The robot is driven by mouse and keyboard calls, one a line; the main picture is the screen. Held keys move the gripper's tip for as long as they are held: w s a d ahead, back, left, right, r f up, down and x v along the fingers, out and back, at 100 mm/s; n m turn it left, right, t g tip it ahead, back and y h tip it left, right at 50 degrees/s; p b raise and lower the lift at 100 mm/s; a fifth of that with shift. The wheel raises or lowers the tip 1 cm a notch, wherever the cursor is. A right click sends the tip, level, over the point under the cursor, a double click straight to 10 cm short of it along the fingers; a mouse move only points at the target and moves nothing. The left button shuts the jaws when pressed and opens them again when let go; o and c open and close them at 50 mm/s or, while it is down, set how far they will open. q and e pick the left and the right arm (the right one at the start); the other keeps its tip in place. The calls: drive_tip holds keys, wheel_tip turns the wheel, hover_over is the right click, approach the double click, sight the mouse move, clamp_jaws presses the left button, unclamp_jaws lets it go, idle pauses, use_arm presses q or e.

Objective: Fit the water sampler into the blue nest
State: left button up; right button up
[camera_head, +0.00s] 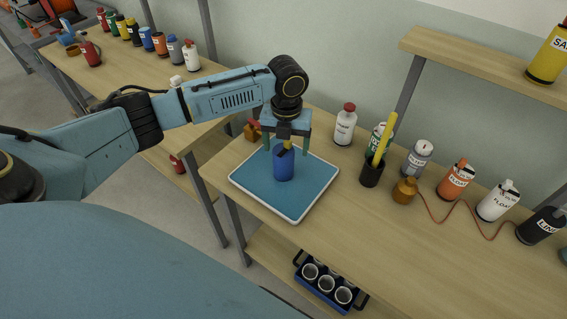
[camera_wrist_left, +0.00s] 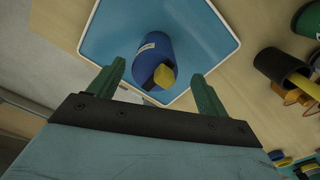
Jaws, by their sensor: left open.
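My right gripper is not in view.
Right of the tray, a black cup (camera_head: 371,174) holds a long yellow rod (camera_head: 386,138). Several labelled bottles and a brown jar (camera_head: 404,191) with an orange cord stand farther right. A white red-capped bottle (camera_head: 345,126) stands behind. A shelf (camera_head: 470,62) overhangs the back right.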

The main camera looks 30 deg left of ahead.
sight(283, 164)
use_arm(q)
drive_tip(key=f, duration=0.4)
drive_tip(key=shift+s+a+f, duration=0.2)
drive_tip(key=shift+s+f, duration=0.1)
drive_tip(key=shift+f, duration=0.05)
drive_tip(key=c, duration=1.1)
